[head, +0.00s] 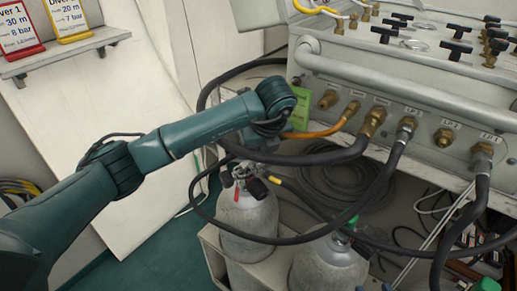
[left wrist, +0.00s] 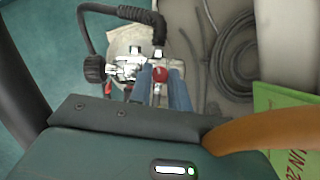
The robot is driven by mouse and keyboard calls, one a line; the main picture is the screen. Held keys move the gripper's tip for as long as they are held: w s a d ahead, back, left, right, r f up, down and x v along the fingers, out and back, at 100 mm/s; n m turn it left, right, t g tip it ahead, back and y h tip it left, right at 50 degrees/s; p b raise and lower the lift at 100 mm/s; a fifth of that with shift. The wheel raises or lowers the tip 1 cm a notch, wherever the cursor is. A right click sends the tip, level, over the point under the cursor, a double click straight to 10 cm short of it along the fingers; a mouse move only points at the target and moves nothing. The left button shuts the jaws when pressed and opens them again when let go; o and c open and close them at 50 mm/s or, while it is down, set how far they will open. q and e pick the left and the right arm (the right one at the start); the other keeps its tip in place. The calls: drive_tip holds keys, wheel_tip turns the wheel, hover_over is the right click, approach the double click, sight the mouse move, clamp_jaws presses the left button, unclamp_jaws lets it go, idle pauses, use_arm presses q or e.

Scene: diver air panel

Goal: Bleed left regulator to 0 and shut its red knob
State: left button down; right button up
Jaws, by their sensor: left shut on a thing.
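The left regulator (head: 240,174) sits on top of the left grey cylinder (head: 247,216) in the head view. In the left wrist view its chrome body (left wrist: 122,70) shows, with a black round part (left wrist: 95,68) on its left and a black hose above. The red knob (left wrist: 161,74) lies between the two bluish fingers of my left gripper (left wrist: 161,88), which is shut on it. In the head view my left arm comes down from the left, and its wrist and the regulator's clutter hide the fingers. No pressure reading is legible. My right gripper is not seen.
A panel (head: 420,75) with brass fittings and black T-handles stands at the upper right. Black hoses loop around the cylinders, and an orange hose (head: 318,133) passes close to my left wrist. A green tag (head: 301,108) hangs there. A second cylinder (head: 328,265) stands to the right.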

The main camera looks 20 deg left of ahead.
idle(0.4)
use_arm(q)
drive_tip(key=c, duration=1.3)
unclamp_jaws()
use_arm(e)
drive_tip(key=shift+s, duration=0.1)
use_arm(q)
drive_tip(key=p+v, duration=0.3)
drive_tip(key=v, duration=1)
drive_tip(key=shift+r, duration=0.1)
use_arm(e)
drive_tip(key=r, duration=0.2)
drive_tip(key=d+r+m, duration=0.1)
drive_tip(key=shift+s+d+r+t, duration=0.1)
drive_tip(key=shift+s+r+t, duration=0.15)
drive_tip(key=shift+s+t, duration=0.1)
drive_tip(key=shift+f, duration=0.1)
